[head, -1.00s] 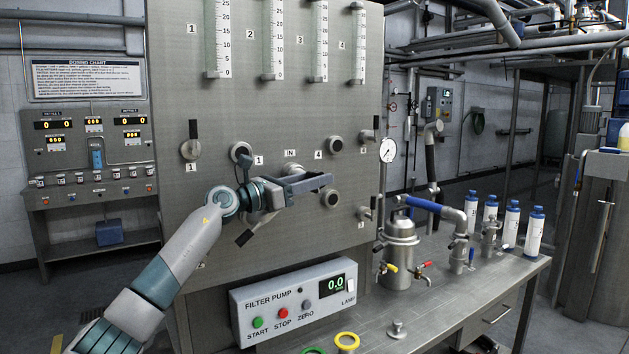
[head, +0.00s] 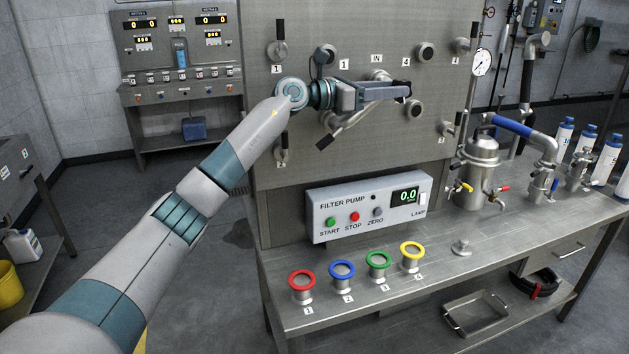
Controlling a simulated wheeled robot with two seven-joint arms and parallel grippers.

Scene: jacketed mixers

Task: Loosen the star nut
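I cannot pick out the star nut with certainty. A small metal knob-like piece (head: 461,247) stands on the bench to the right of the coloured rings, but its shape is too small to name. My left gripper (head: 404,90) is in front of the steel panel (head: 330,165), level with its ports. Its fingers point right, with the tips just above a round dark-faced port (head: 413,110). The fingers are seen from the side, so their gap does not show. The gripper and wrist hide part of the panel around the IN fitting (head: 380,75). My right gripper is out of view.
A filter pump box (head: 366,207) stands at the panel's foot. Red (head: 302,292), blue, green and yellow ringed ports line the bench front. A tray (head: 475,312) lies on the lower shelf.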

